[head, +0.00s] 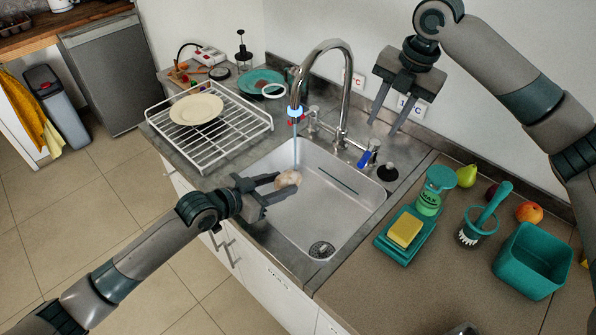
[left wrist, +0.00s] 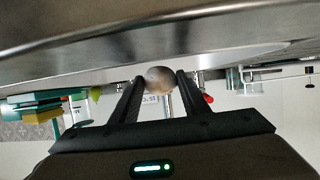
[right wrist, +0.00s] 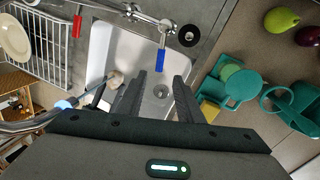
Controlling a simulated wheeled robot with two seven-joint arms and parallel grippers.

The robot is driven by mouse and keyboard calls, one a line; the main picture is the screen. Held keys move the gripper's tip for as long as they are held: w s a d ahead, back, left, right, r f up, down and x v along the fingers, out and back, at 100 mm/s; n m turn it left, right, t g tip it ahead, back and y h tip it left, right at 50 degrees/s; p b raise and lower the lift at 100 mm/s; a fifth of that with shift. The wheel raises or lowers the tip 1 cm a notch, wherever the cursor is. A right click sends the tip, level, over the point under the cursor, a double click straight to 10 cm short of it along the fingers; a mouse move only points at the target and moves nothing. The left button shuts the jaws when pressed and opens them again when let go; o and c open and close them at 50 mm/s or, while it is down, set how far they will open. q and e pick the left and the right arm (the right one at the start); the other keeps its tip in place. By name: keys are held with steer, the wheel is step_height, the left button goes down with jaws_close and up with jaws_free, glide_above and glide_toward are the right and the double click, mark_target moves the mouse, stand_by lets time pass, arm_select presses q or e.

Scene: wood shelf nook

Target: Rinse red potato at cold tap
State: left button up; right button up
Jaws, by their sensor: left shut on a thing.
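The potato (head: 288,179), pale brownish-pink, is held over the left side of the sink (head: 335,205). My left gripper (head: 284,185) is shut on it; it also shows between the fingers in the left wrist view (left wrist: 159,78). A thin bluish water stream (head: 297,150) falls from the tall curved tap (head: 345,95) and appears to reach the potato, also in the right wrist view (right wrist: 114,79). The blue tap handle (head: 367,155) is at the sink's back right, the red one (right wrist: 77,25) at the left. My right gripper (head: 391,114) is open and empty above the blue handle.
A wire rack (head: 215,150) with a plate (head: 196,109) stands left of the sink. Right of it are a sponge (head: 404,230) on a teal tray, a soap dispenser (head: 435,190), a brush (head: 485,215), a teal bin (head: 532,262) and fruit.

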jaws_close()
steer(key=s+d+f+m+t, duration=0.1)
steer(key=s+m, duration=0.3)
steer(key=m, duration=1.3)
steer(key=s+d+f+m+t, duration=0.1)
steer(key=s+d+m+t, duration=0.3)
steer(key=m, duration=1.3)
steer(key=shift+s+d+m+y, duration=0.15)
steer(key=shift+s+m+y, duration=0.15)
steer(key=shift+m, duration=0.1)
